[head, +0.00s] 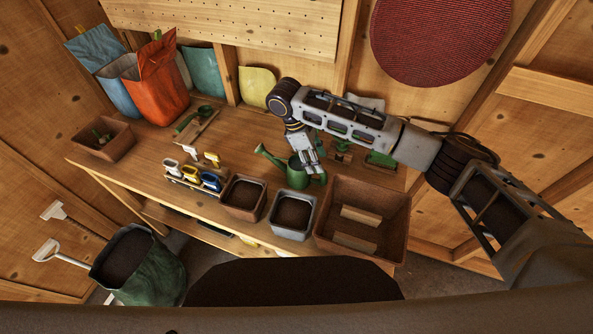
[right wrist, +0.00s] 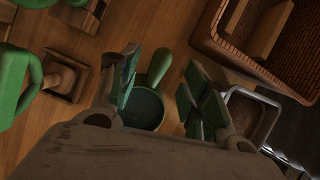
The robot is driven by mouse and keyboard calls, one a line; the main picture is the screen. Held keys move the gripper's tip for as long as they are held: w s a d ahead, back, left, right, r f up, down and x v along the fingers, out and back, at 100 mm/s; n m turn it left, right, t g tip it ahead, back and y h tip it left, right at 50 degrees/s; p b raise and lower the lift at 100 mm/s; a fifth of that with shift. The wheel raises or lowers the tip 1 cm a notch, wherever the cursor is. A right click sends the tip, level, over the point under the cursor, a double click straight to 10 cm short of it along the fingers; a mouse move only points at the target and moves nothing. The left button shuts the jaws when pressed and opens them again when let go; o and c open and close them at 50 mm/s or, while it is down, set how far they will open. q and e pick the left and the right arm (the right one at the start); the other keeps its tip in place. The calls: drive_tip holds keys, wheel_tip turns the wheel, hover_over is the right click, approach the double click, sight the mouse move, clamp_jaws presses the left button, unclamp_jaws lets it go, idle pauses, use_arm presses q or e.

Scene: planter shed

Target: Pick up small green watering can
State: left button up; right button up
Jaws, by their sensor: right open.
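The small green watering can (head: 296,174) stands on the wooden bench, its spout pointing left in the head view. My right gripper (head: 313,168) points down just over its right side, hiding part of it. In the right wrist view the can (right wrist: 144,110) shows as a dark round opening with a green handle, lying between the spread fingers of my right gripper (right wrist: 163,78). The jaws are open, and I cannot tell whether a finger touches the can. My left gripper is not in view.
A large brown tray (head: 403,222) with wooden blocks, a soil-filled grey pot (head: 291,214) and a brown pot (head: 243,199) stand along the front edge. A green-handled wooden stamp (right wrist: 65,78) is close by.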

sight(323, 176)
drive_tip(key=shift+x, duration=1.65)
drive_tip(key=shift+s+p+x, duration=0.2)
drive_tip(key=shift+p+x, duration=0.35)
drive_tip(key=shift+x, duration=2.05)
clamp_jaws()
drive_tip(key=shift+a, duration=0.1)
